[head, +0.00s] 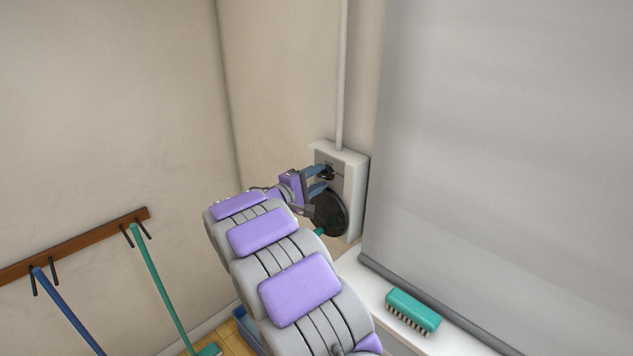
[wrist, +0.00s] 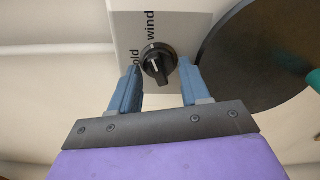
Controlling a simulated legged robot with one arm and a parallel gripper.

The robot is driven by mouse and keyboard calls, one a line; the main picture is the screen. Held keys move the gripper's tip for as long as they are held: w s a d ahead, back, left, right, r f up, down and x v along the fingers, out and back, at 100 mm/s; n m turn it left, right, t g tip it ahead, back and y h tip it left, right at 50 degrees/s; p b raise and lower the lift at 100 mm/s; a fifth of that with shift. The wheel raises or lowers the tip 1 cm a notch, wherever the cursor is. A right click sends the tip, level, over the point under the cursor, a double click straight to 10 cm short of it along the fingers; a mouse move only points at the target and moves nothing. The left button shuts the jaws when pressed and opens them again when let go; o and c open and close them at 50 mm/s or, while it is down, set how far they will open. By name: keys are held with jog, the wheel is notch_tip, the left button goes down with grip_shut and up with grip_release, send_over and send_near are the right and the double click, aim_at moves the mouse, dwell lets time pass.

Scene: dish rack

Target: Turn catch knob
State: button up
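The catch knob (wrist: 158,64) is a black round knob with a raised grip bar and a white pointer line. It sits on a grey plate (wrist: 178,24) marked "wind" and a word partly hidden, ending in "old". My gripper (wrist: 160,76) has its two blue fingers apart, one on each side of the knob, with the tips close to its edge. I cannot tell whether they touch it. In the head view the knob (head: 327,172) shows small and dark between the fingers of my gripper (head: 322,178), on the pale wall box (head: 352,190).
A dark round disc (head: 329,213) is on the box just below the knob. A pipe (head: 342,75) runs up from the box. A grey blind (head: 510,150) hangs at right above a sill with a green brush (head: 413,311). A rack (head: 75,245) with hanging handles is at left.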

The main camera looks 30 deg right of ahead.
jog(key=shift+a, duration=0.2)
jog(key=shift+v, duration=0.8)
jog(key=b+v, duration=0.1)
jog(key=v, duration=0.5)
dwell(0.5)
dwell(0.3)
